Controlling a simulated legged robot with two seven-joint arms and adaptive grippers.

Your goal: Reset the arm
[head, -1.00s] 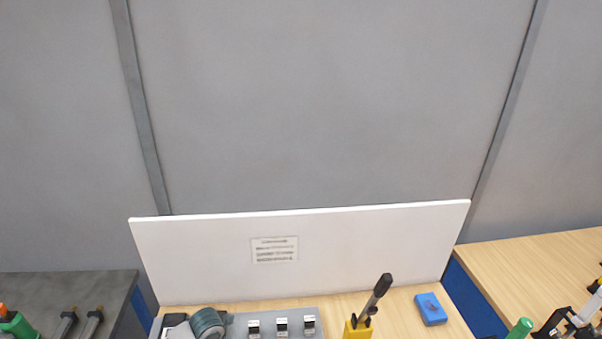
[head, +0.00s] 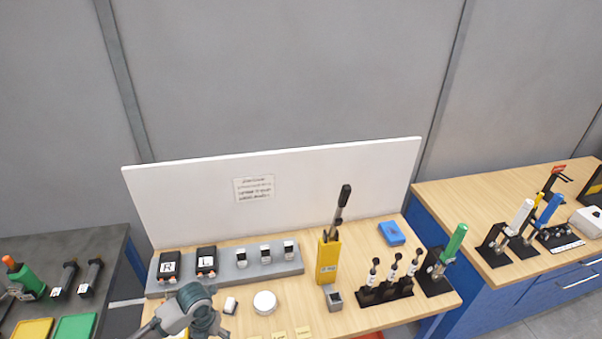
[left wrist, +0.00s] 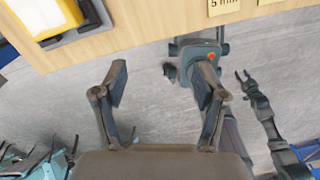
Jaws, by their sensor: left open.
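My left gripper (left wrist: 160,95) is open and empty in the left wrist view. Its fingers hang over the grey floor just off the table's front edge. In the head view my left arm (head: 185,312) comes in at the bottom, in front of the grey rack; its fingertips are not clear there. My right gripper (left wrist: 245,82) shows in the left wrist view at the right, with its fingers spread apart and nothing between them. The right arm is not in the head view.
The wooden table (head: 350,310) holds a grey rack (head: 225,270), a yellow holder (head: 328,262), a blue block (head: 392,233) and a black stand (head: 385,292). A white board (head: 330,185) stands behind. More benches flank it. A yellow-and-white item (left wrist: 45,15) lies near the table edge.

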